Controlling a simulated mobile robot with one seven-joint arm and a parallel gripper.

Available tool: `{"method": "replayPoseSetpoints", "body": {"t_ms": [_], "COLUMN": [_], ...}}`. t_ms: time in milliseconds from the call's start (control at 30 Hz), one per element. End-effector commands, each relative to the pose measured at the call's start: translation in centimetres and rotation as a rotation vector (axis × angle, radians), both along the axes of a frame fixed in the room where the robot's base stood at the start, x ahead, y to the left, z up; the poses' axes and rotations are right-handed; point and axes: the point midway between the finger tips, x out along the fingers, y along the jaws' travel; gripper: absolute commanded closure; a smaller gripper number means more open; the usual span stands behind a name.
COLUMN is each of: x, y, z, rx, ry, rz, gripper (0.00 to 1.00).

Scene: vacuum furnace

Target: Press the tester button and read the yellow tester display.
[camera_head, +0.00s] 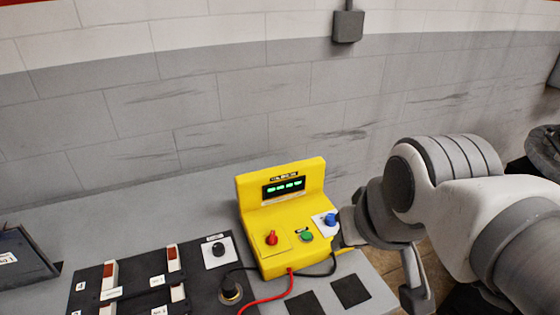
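The yellow tester (250,212) stands on the grey bench, with a sloped front and an upright back. Its dark display (284,187) shows lit green characters, too small to read surely. On the front are a red knob (271,239), a green button (307,236) and a blue knob or button (331,220) on a white plate. My gripper (343,227) is at the tester's right side, close beside the blue one; I cannot tell whether it touches. Its fingers are mostly hidden by my arm, so their opening does not show.
A red lead (265,299) and a black lead (318,274) run from the tester's front. A black panel (200,279) with a black knob (218,249) lies to the left. Two dark square pads (350,291) lie in front. A block wall stands behind.

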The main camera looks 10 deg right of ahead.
Motion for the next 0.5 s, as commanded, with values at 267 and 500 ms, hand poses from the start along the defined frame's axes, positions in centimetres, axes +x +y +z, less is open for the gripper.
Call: {"method": "replayPoseSetpoints", "body": {"t_ms": [267, 500], "x": [0.0, -0.01], "y": [0.0, 0.0], "z": [-0.04, -0.03], "rx": [0.0, 0.0], "ry": [0.0, 0.0], "rz": [0.0, 0.0], "gripper": [1.0, 1.0]}}
